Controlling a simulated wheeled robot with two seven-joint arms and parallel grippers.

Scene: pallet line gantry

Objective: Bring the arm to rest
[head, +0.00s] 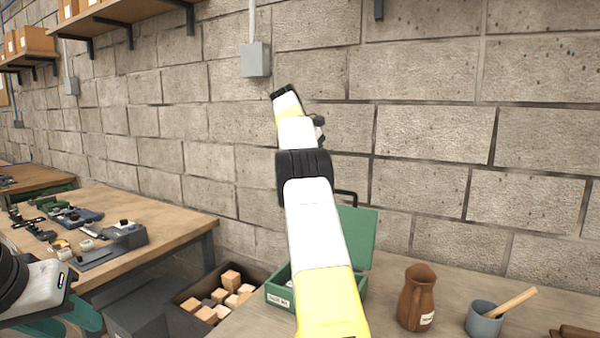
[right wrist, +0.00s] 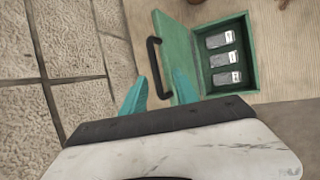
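My right arm (head: 318,225), white and yellow with black joints, reaches up through the middle of the head view, in front of the block wall. Its gripper is hard to make out there. In the right wrist view my right gripper (right wrist: 160,92) has its two teal fingers apart, with nothing held between them. Beyond them is a green case (right wrist: 205,90) with its lid raised, a black handle (right wrist: 156,68) and three grey labelled items inside. My left gripper (head: 68,322) is at the bottom left of the head view, its teal fingers apart and partly cut off by the frame.
The case (head: 278,297) stands on the bench behind my right arm. A brown jug (head: 416,300) and a grey cup (head: 483,320) with a wooden handle stand to its right. A dark bin (head: 188,292) of wooden blocks is left. A wooden table (head: 165,222) holds several small parts.

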